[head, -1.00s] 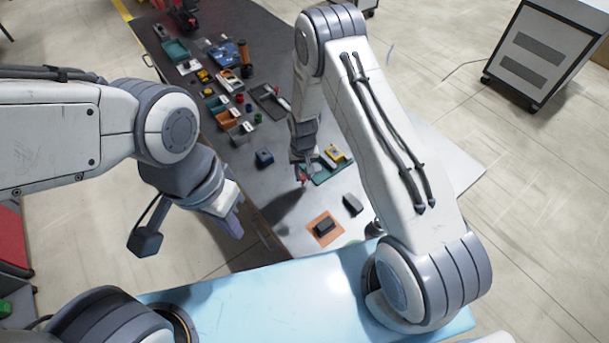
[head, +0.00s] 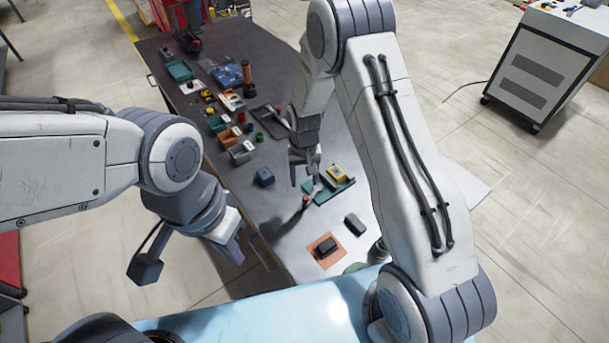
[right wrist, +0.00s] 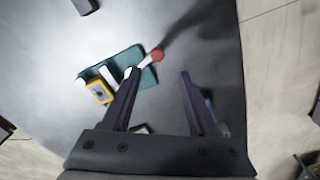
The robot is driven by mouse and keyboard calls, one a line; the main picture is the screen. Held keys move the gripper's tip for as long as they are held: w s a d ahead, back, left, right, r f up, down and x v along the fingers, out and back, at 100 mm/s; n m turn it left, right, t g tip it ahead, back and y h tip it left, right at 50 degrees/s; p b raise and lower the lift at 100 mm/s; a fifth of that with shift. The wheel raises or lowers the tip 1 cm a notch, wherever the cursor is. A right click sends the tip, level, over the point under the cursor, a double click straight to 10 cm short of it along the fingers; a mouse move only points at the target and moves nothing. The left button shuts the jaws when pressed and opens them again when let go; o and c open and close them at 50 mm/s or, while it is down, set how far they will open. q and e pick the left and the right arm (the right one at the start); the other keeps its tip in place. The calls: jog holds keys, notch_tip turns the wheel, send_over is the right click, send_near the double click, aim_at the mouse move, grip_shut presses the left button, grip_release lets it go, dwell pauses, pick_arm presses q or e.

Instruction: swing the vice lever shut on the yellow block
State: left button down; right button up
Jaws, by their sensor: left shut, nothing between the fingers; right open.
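The teal vice (head: 346,186) stands on the grey table, with the yellow block (head: 337,174) in it; both also show in the right wrist view, as the vice (right wrist: 149,77) and the block (right wrist: 99,91). Its pale lever ends in a red knob (head: 305,198), which sticks out to the left and front in the head view. My right gripper (head: 305,182) is open and empty by the lever. In the right wrist view the knob (right wrist: 157,54) shows just beyond the fingertips, apart from them. My left gripper (head: 232,248) is shut and empty, off the table's left edge.
A black block on an orange pad (head: 324,251) and a dark block (head: 355,224) lie in front of the vice. A blue block (head: 264,176) stands to its left. Several bins and small parts fill the far left. Bare table lies around the knob.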

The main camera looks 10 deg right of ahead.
pick_arm(q)
jog(key=shift+f, duration=0.45)
pick_arm(e)
notch_tip(320, 180, up, 3)
jog(key=shift+r, duration=0.1)
